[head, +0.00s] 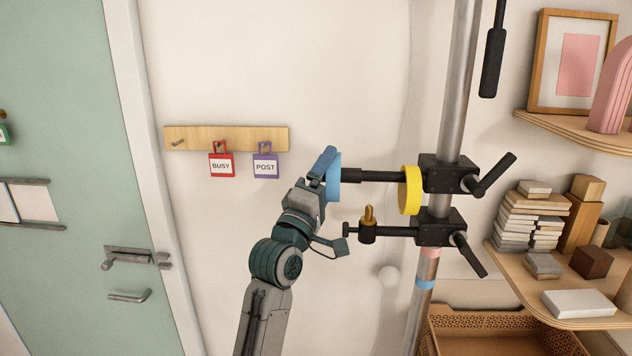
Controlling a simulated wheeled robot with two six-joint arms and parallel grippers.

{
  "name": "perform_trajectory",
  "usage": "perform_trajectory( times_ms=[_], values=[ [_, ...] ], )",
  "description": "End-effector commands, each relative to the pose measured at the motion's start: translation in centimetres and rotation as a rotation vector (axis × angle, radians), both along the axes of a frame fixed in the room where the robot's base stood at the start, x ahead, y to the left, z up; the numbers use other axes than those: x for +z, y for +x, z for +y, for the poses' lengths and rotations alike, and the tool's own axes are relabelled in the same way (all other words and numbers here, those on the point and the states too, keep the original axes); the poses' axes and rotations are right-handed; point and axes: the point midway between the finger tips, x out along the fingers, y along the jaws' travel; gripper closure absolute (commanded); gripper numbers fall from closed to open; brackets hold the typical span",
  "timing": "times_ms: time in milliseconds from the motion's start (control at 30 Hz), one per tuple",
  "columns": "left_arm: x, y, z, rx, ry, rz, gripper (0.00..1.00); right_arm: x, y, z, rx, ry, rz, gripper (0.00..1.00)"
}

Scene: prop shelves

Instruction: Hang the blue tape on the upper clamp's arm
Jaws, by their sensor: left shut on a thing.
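The blue tape (334,178) is a roll seen nearly edge-on at the free left end of the upper clamp's arm (372,176). My left gripper (327,166) is shut on its left side and holds it upright. The tape meets the arm's tip; I cannot tell whether the tip is inside the ring, as its opening is hidden. The upper clamp (447,174) is black and fixed to the metal pole. A yellow tape roll (410,190) hangs on the same arm close to the clamp. My right gripper is not in view.
A lower clamp (440,228) carries an arm with a brass stud (369,217) just below. The pole (461,80) runs past both. A wooden peg rail (226,138) with BUSY and POST tags is on the wall left. Shelves (545,290) with blocks stand right, a basket (480,318) below.

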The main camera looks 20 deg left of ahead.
Motion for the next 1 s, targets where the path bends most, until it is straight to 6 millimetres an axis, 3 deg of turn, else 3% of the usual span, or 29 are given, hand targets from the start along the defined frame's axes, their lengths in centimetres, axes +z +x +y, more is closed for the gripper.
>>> perform_trajectory(
  times_ms=[267, 500, 900, 933, 1000],
  values=[
    [-0.1, 0.5, -1.9, -0.001, -0.002, -0.001, 0.37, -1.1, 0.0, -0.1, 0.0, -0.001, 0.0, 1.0],
    [-1.2, 0.5, -1.8, -0.001, 0.0, 0.0, 0.37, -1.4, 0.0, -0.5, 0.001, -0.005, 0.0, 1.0],
    [-1.4, 0.5, -1.7, 0.0, 0.0, -0.001, 0.37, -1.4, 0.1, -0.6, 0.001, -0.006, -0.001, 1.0],
    [-1.4, 0.5, -1.7, 0.0, 0.0, -0.001, 0.09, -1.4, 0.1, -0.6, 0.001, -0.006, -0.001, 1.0],
    [-1.4, 0.5, -1.7, 0.0, 0.0, -0.001, 0.0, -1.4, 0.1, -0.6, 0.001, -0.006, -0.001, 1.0]
  ],
)
